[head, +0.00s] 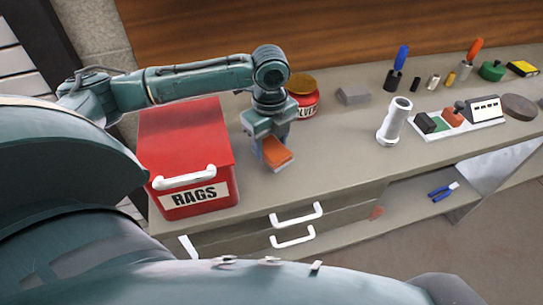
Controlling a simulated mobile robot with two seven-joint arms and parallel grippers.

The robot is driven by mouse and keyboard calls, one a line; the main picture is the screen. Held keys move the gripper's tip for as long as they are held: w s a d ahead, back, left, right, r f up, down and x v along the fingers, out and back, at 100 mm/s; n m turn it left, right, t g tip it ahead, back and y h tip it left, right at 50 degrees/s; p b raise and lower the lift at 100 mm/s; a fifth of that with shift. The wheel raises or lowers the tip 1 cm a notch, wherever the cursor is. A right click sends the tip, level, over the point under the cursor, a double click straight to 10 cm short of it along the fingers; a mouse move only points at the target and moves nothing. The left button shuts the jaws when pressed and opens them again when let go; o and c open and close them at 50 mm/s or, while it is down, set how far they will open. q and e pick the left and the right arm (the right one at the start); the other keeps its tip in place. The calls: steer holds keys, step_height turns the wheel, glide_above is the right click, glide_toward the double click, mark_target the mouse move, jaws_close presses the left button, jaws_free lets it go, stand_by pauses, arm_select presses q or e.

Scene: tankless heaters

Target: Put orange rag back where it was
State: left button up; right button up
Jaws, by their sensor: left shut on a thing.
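My left gripper (270,152) points down over the workbench, just right of the red bin. It is shut on a folded orange rag (278,151), held low near the bench top; I cannot tell whether the rag touches the surface. The red bin (187,141) has a "RAGS" label, a white handle and a lid that looks shut. It stands at the bench's left end. My right gripper is not in view.
A red can (304,103) stands just behind my left gripper. A grey block (353,94), a white cylinder (394,121) and a tray of small parts (461,121) are to the right. Drawers with white handles (296,214) are below. Bench between gripper and cylinder is clear.

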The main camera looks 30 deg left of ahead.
mark_target(271, 157)
arm_select(q)
steer(key=shift+f, duration=2.35)
steer(key=o, duration=0.9)
steer(key=shift+f, duration=0.1)
steer(key=shift+o, duration=0.2)
step_height(271, 157, up, 12)
steer(key=shift+r, duration=0.15)
